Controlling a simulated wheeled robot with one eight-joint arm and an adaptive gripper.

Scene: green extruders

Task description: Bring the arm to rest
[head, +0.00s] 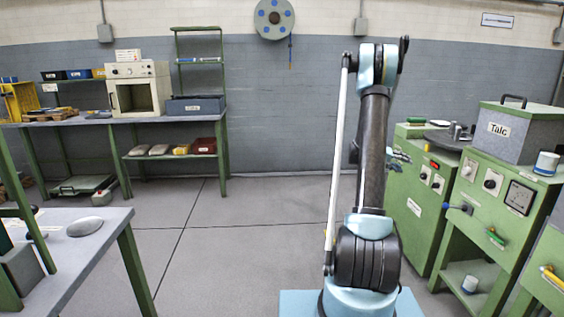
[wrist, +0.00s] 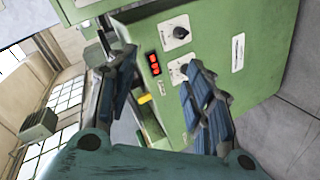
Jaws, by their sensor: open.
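My arm (head: 373,150) stands upright in the middle of the head view, bent at a high elbow. My gripper (wrist: 160,100) shows in the wrist view with its two dark, blue-padded fingers spread apart and nothing between them. In the head view only a small part of the gripper shows, to the right of the arm beside the green machine; the arm hides the rest. In the wrist view the fingers point toward a green machine front (wrist: 265,50) with a red display (wrist: 153,63) and dark knobs. I cannot tell the exact gap to it.
Green machines (head: 412,205) stand close on the right, with a box marked Talc (head: 498,129) on top. A grey-topped table (head: 65,262) is at the front left. A workbench (head: 70,119) with an oven (head: 137,88) stands at the back left. The floor between is clear.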

